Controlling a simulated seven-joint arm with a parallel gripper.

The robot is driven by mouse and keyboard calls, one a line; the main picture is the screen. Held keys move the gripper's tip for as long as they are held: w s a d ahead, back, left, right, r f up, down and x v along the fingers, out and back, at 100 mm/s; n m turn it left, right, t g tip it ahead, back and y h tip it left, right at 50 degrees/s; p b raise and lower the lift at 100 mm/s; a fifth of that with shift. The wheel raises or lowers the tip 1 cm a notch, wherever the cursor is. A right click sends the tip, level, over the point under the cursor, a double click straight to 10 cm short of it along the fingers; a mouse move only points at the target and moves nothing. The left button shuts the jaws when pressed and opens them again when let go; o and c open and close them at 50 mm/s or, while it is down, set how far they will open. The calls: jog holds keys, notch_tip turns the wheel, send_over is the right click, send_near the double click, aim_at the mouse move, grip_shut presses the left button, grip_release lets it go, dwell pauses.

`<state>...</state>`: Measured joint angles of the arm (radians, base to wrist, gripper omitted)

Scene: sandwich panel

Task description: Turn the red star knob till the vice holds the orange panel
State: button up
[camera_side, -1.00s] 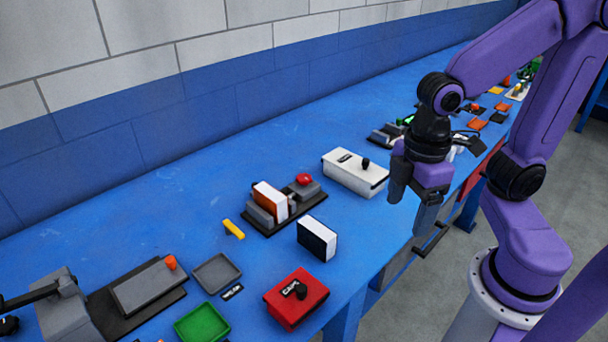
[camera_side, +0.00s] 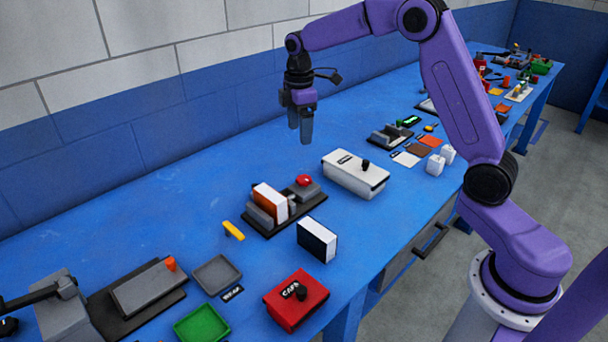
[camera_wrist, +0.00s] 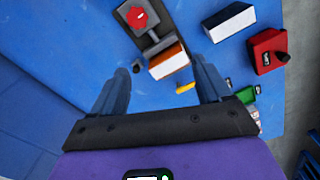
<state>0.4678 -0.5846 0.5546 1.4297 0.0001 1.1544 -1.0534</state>
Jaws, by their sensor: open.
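The red star knob (camera_side: 304,180) sits on the grey block at the right end of the small vice (camera_side: 309,209); it also shows in the wrist view (camera_wrist: 137,15). The orange panel (camera_side: 266,203), with a white face, stands between the vice's grey blocks; the wrist view shows it as well (camera_wrist: 168,64). I cannot tell whether the jaws touch it. My gripper (camera_side: 301,138) is open and empty, in the air above the bench and beyond the vice toward the wall. In the wrist view my fingers (camera_wrist: 160,85) are spread apart, with the knob ahead of them.
A white box with a black knob (camera_side: 352,177) stands right of the vice. A black-and-white block (camera_side: 317,240) and a red box (camera_side: 296,300) are in front. A yellow piece (camera_side: 233,230) lies to the left. The bench by the wall (camera_side: 180,195) is clear.

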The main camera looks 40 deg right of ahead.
send_over(304, 178)
jog(key=f, duration=0.2)
notch_tip(304, 178, down, 17)
jog(key=shift+r, duration=0.15)
dwell(0.3)
jog(key=c, duration=1)
